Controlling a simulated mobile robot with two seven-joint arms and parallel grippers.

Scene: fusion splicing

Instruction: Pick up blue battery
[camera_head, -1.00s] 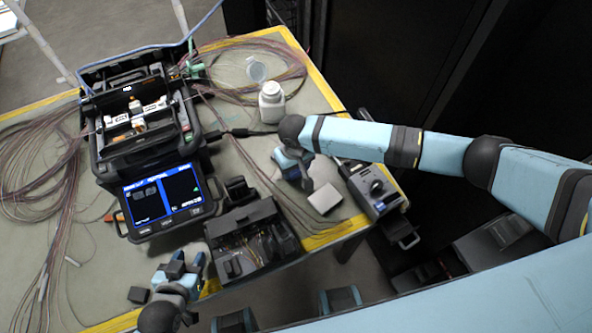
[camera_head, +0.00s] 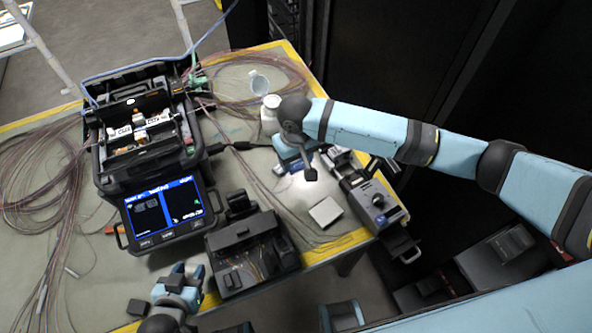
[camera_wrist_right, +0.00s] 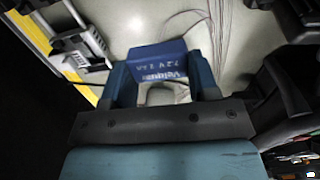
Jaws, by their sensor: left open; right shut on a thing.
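The blue battery (camera_wrist_right: 158,62) with white lettering is between the two blue fingers of my right gripper (camera_wrist_right: 162,82) in the right wrist view. That gripper is shut on it. In the head view, my right gripper (camera_head: 287,162) is over the right part of the table, between the white bottle and a small grey block; the arm partly covers the battery there. My left gripper (camera_head: 181,277) is open and empty at the front edge of the table, left of the black toolbox.
The splicer (camera_head: 145,130) with its lit screen (camera_head: 165,208) stands at left. Loose fibres (camera_head: 45,180) spread at left.

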